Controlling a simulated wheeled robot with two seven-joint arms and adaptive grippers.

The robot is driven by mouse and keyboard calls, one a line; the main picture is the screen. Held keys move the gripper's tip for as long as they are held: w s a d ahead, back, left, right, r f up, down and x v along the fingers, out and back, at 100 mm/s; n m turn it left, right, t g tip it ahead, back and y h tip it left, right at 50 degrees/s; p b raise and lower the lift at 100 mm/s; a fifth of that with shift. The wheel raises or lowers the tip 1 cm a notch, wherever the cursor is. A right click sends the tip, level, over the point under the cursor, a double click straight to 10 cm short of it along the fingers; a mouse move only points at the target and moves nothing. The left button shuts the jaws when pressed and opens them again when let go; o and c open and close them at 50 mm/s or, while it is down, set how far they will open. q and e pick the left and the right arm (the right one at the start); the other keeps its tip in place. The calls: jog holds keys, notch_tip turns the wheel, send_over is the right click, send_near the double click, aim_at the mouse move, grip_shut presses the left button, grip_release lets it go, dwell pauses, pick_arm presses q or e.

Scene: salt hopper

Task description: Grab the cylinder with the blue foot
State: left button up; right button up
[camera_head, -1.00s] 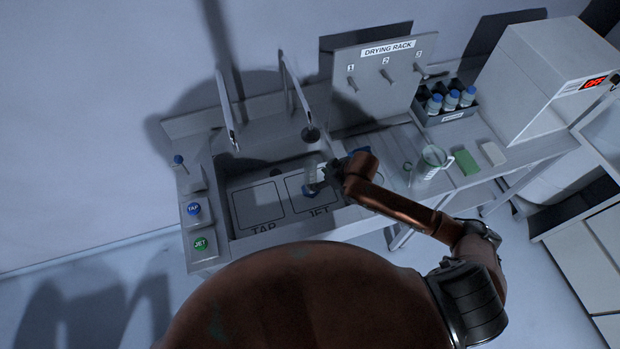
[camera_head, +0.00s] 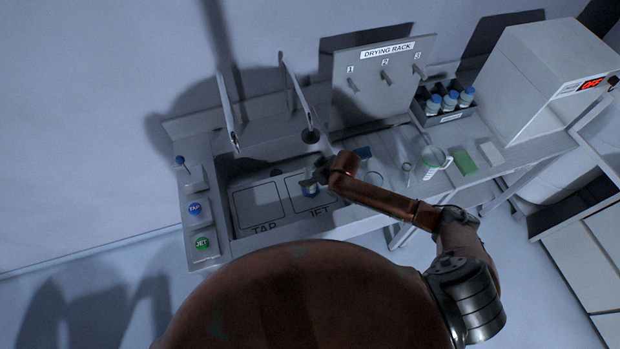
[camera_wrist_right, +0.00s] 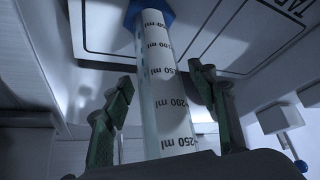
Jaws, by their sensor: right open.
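The cylinder stands in the sink on the JET square. Its blue foot (camera_head: 310,188) shows in the head view, with the upper part largely hidden by my gripper. In the right wrist view the clear cylinder (camera_wrist_right: 165,95) with its ml marks runs between my fingers, and its blue foot (camera_wrist_right: 148,14) is at the far end. My right gripper (camera_head: 316,175) is open around the cylinder. In the wrist view its two green fingers (camera_wrist_right: 160,88) are on either side of it, with visible gaps. My left gripper is not in view.
Two spouts hang over the sink (camera_head: 232,215). The drying rack (camera_head: 385,80) stands behind the counter. A beaker (camera_head: 432,163), small glassware and a blue item (camera_head: 362,153) stand on the right, near a green block (camera_head: 465,162) and a bottle crate (camera_head: 450,117).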

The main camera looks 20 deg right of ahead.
jog(key=c, duration=1.3)
jog(key=shift+r, duration=0.1)
